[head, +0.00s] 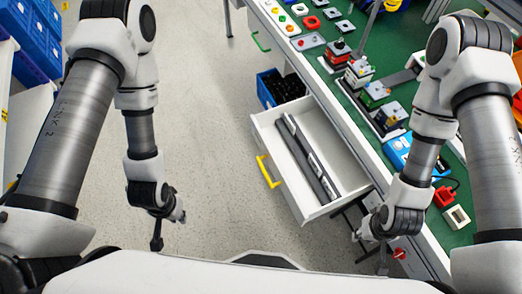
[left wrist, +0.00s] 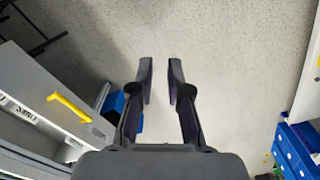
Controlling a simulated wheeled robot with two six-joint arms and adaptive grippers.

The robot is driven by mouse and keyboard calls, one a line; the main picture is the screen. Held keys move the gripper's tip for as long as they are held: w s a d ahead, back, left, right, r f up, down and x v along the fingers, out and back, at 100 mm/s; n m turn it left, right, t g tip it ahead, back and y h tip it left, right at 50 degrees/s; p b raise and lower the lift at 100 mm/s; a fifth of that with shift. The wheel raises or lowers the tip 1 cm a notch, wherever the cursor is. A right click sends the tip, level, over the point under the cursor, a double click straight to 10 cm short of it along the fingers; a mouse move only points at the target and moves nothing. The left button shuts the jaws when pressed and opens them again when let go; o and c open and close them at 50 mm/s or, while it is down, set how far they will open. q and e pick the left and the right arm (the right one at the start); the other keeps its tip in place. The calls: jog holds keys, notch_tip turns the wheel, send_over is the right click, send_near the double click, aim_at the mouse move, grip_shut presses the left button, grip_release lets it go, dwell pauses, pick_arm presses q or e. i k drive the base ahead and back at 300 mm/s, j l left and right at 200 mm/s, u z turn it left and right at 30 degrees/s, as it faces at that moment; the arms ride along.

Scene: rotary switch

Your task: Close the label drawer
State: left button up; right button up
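The white drawer (head: 262,128) under the green-topped bench is pulled out, with a yellow handle (head: 268,171) on its front. Long dark strips (head: 307,160) lie inside it. In the left wrist view the drawer front (left wrist: 30,88) and yellow handle (left wrist: 69,107) are at the left. My left gripper (head: 180,216) is over the floor, left of the handle and apart from it. Its fingers (left wrist: 161,62) are apart with nothing between them. My right gripper (head: 358,236) is just beyond the drawer's near right corner, by the bench edge; its finger opening is too small to tell.
The bench top (head: 345,88) holds switches, blocks and a blue device (head: 398,150). A green handle (head: 261,41) marks another drawer farther along. A blue bin (head: 266,90) with dark contents stands beyond the open drawer. The floor left of the drawer is clear.

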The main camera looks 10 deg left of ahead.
aim_at(286, 155)
jog(key=j+z, duration=0.35)
jog(key=k+j+z, duration=0.15)
jog(key=z, duration=0.2)
